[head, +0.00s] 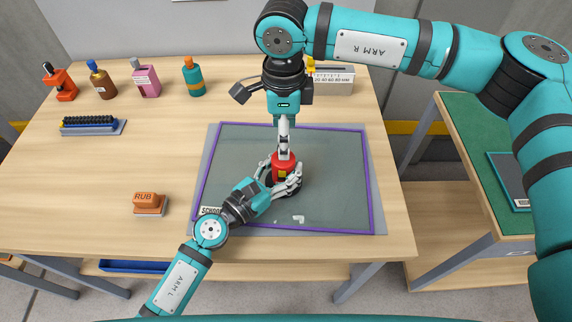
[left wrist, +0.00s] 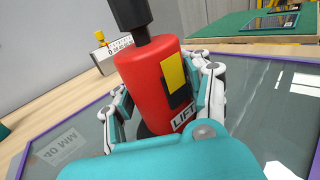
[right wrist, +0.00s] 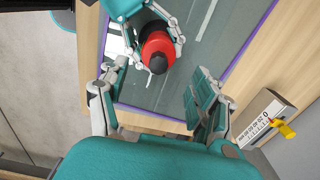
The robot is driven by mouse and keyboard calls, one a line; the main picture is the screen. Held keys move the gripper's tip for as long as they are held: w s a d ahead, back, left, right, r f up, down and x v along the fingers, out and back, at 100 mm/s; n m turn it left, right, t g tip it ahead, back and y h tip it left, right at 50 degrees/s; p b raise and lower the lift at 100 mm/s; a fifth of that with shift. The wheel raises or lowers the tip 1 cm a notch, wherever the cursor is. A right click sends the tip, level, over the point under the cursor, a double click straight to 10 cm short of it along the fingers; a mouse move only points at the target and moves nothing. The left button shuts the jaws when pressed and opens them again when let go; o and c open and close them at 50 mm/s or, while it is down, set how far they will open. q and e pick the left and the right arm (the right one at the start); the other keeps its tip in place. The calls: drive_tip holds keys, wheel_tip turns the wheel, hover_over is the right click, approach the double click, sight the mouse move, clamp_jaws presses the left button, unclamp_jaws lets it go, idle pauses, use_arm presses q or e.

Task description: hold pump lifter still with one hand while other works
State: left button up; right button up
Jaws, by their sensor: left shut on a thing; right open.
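The red pump lifter (head: 283,167), with a black knob on top and a yellow patch and "LIFT" label in the left wrist view (left wrist: 158,80), stands upright on the purple-edged glass panel (head: 235,165). My left gripper (head: 285,184) is shut around its red body from the front; its fingers flank the body in the left wrist view. My right gripper (head: 284,145) hangs over the lifter from the back. In the right wrist view its fingers (right wrist: 155,98) are wide apart with nothing between them, and the lifter (right wrist: 158,48) shows beyond them.
An orange "RUB" block (head: 149,202) lies left of the panel. Several bottles, including a teal one (head: 194,78), stand at the back left. A dark-topped rack (head: 93,125) lies in front of them. A white scale-marked box (head: 334,79) stands behind the panel. The table's left middle is clear.

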sight(283, 171)
drive_tip(key=shift+f, duration=1.9)
drive_tip(key=shift+w+r, duration=0.1)
drive_tip(key=c, duration=1.3)
